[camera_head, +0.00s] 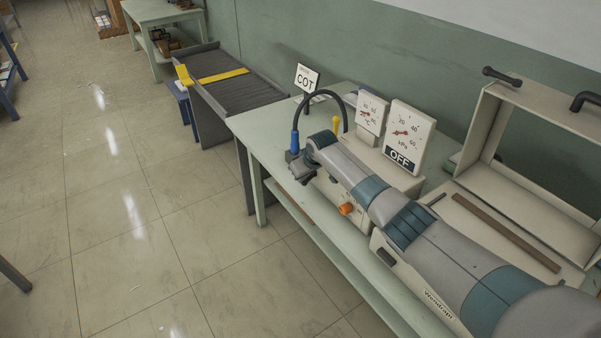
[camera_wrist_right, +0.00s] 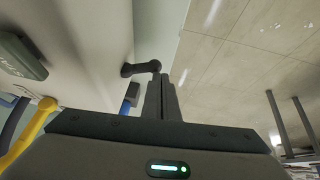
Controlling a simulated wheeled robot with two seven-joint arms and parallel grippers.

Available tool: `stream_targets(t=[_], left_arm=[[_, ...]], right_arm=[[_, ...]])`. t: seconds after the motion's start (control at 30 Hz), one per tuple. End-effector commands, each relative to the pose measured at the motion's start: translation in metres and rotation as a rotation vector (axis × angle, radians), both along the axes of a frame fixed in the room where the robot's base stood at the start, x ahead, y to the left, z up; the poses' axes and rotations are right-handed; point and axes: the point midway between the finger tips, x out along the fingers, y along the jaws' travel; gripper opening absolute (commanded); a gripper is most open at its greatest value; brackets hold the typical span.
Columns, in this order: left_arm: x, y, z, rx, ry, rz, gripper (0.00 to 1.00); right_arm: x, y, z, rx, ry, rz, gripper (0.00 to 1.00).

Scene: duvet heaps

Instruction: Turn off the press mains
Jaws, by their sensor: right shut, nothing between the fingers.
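The press control box (camera_head: 385,167) stands on the green bench, with a °C gauge (camera_head: 371,113) and a kPa gauge (camera_head: 409,131). A dark plate (camera_head: 399,160) under the kPa gauge reads OFF. My right arm comes in from the lower right, in front of the box. My right gripper (camera_head: 300,172) is shut and empty near the bench's front edge; its closed fingers show in the right wrist view (camera_wrist_right: 161,80). In that view a black lever (camera_wrist_right: 141,69) on a pale surface lies right by the fingertips; I cannot tell whether they touch. My left gripper is not in view.
A black hose (camera_head: 318,95) arches from a blue fitting (camera_head: 294,142) beside my gripper to a yellow one. An orange knob (camera_head: 347,209) shows below my arm. The open press frame (camera_head: 480,125) stands at right. A COT sign (camera_head: 306,78) and a conveyor (camera_head: 235,95) lie beyond.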

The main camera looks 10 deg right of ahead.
Motion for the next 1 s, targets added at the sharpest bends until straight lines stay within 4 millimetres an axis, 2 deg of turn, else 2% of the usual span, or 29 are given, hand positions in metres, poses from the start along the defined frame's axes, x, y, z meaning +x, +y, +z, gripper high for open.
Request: stream_targets(t=[0.17, 0.47, 0.57, 0.77, 1.0], left_arm=[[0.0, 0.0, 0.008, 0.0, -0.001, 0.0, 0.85], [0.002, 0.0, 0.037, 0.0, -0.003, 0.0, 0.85], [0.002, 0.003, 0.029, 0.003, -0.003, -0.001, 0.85], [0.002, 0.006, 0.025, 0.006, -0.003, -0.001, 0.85], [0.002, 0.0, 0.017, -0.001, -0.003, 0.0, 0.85]], right_arm=[[-0.001, 0.001, 0.007, 0.0, 0.003, -0.001, 0.0], [0.003, 0.006, 0.042, 0.0, -0.001, -0.003, 0.0], [-0.003, 0.007, 0.042, 0.0, -0.002, -0.003, 0.0], [-0.016, 0.011, 0.059, 0.0, -0.003, -0.004, 0.0], [-0.035, 0.017, 0.083, 0.0, -0.004, -0.001, 0.0]])
